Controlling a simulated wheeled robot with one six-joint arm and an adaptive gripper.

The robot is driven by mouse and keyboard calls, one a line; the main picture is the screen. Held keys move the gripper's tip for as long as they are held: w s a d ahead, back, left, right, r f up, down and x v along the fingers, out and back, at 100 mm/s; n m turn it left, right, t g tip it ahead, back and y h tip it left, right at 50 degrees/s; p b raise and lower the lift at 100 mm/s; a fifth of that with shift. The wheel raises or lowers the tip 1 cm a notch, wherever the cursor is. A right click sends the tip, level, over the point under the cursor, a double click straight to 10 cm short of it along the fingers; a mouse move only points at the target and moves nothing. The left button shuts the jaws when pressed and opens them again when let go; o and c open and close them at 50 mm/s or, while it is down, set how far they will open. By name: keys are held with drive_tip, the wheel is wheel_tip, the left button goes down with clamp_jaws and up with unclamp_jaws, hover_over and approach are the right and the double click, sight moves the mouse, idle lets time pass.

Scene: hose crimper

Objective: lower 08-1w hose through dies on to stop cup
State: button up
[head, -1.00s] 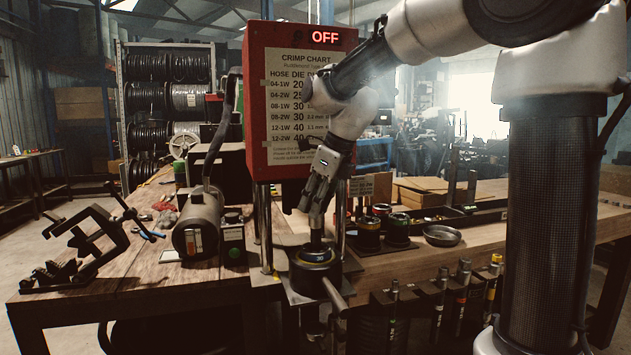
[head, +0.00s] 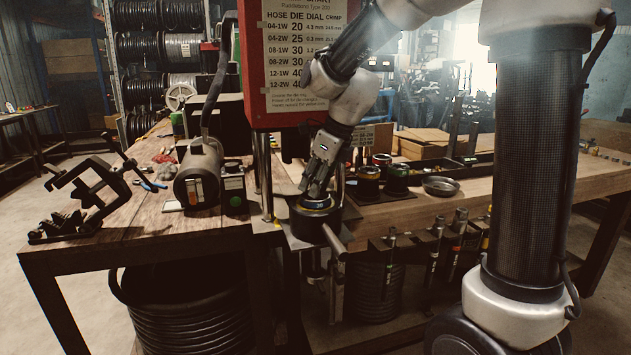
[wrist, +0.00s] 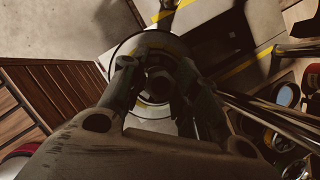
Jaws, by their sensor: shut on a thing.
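My gripper (head: 316,192) is just above the round dies (head: 316,224) of the crimper, fingertips pointing down and almost at the die ring. It is shut on the 08-1w hose (wrist: 158,84), which shows only end-on between the fingers in the wrist view. In the head view the fingers and the die ring hide the hose, so how deep it sits is not visible. In the wrist view the dies (wrist: 152,108) lie around the hose, partly behind the fingers. I cannot make out the stop cup.
The red crimper head with its chart (head: 300,60) hangs above, with chrome posts (head: 264,178) beside the dies. A handle bar (head: 333,240) sticks out in front. Die sets (head: 397,180) and a metal dish (head: 440,187) stand to the right; several hose pieces (head: 390,255) hang below.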

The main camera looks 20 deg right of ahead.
drive_tip(key=shift+f, duration=0.15)
drive_tip(key=o, duration=1.2)
drive_tip(key=v, duration=1.2)
drive_tip(key=shift+w, duration=0.1)
